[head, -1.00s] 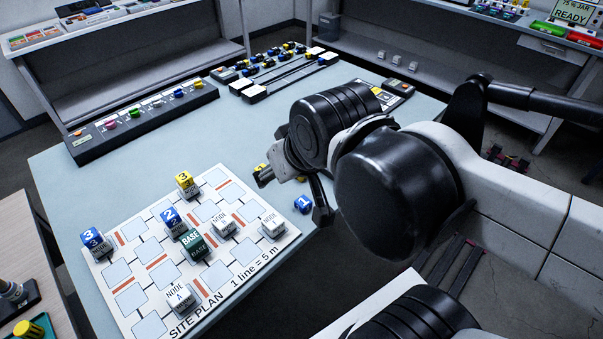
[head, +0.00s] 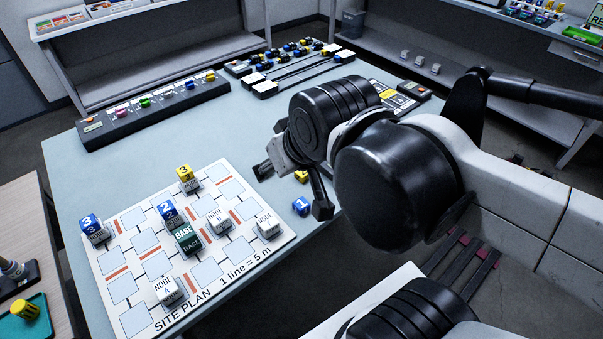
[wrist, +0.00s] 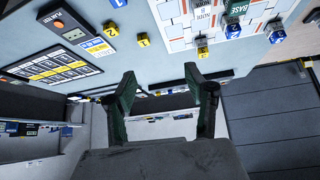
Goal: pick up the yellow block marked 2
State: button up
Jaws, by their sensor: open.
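The yellow block marked 2 (wrist: 111,28) lies on the blue-grey table at the upper left of the wrist view. The yellow block marked 1 (wrist: 143,40) is just right of it. In the head view one small yellow block (head: 301,176) shows partly behind my gripper (head: 292,190); its number is not readable there. My gripper (wrist: 161,75) is open and empty, its two fingers spread, apart from both yellow blocks in the wrist view.
A blue block marked 1 (head: 301,206) sits near the table edge by a fingertip. The site plan board (head: 215,279) holds several number and node blocks. A button strip (head: 150,122) and a dark panel (wrist: 45,68) lie on the table.

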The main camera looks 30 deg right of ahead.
jog(key=shift+o, duration=0.4)
jog(key=m+g+b, duration=0.2)
jog(key=m+g, duration=0.5)
jog(key=m, duration=0.9)
send_over(303, 171)
jog(key=f, duration=2.1)
jog(key=shift+s+a+f, duration=0.1)
jog(key=shift+s+a, duration=0.25)
jog(key=shift+w+d+f, duration=0.15)
jog(key=shift+w+f, duration=0.05)
jog(key=shift+f, duration=1.1)
jog(key=shift+w+d+f, duration=0.1)
jog(key=shift+w+f, duration=0.05)
jog(key=shift+f, duration=1.15)
jog(key=shift+c, duration=0.6)
jog(key=c, duration=0.9)
